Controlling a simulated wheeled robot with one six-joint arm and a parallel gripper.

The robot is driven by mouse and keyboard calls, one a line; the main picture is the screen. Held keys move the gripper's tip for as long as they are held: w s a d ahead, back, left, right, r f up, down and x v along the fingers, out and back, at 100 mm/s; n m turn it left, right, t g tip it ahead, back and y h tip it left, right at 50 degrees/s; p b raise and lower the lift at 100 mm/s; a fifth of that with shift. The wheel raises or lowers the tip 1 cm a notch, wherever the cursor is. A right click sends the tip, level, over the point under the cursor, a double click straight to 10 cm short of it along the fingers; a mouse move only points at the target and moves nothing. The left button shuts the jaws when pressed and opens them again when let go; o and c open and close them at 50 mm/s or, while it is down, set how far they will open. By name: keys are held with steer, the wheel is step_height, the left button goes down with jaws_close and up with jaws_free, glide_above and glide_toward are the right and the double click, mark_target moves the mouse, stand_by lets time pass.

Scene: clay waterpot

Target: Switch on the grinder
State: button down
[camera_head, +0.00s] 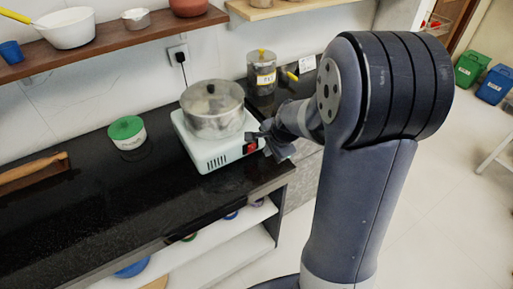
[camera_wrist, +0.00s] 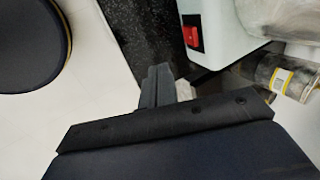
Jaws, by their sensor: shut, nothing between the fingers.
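The grinder has a pale mint-white base (camera_head: 210,149) with a steel drum (camera_head: 212,110) on top, and it stands on the black counter. A red switch (camera_head: 251,148) is on its front face near the right corner. In the wrist view the red switch (camera_wrist: 191,37) sits in a dark frame on the pale grinder body (camera_wrist: 225,35). My gripper (camera_head: 262,137) is beside that corner, close to the switch. In the wrist view my gripper (camera_wrist: 157,75) is shut and empty, with its fingertips below and left of the switch. Contact with the grinder does not show.
A steel canister with a yellow label (camera_head: 262,75) stands behind the grinder. A green-lidded tub (camera_head: 127,132) and a wooden tray (camera_head: 32,172) are on the counter (camera_head: 90,215) to the left. A wooden shelf (camera_head: 110,48) runs above. Open floor lies right of the counter.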

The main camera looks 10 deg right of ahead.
mark_target(252, 148)
steer(key=x, duration=0.7)
steer(key=shift+w+f, duration=0.1)
steer(key=shift+f, duration=0.15)
steer(key=shift+w+a+r+p, duration=0.2)
steer(key=shift+w+r+p, duration=0.1)
steer(key=shift+w, duration=0.25)
steer(key=shift+w+a+r+p, duration=0.15)
steer(key=shift+w+a+p, duration=0.1)
steer(key=shift+w, duration=0.35)
steer(key=shift+w+a, duration=0.2)
steer(key=shift+w, duration=0.5)
steer(key=shift+w+a+r+p, duration=0.15)
steer(key=shift+w+r+p, duration=0.1)
steer(key=shift+w+p, duration=0.2)
steer(key=shift+r, duration=0.2)
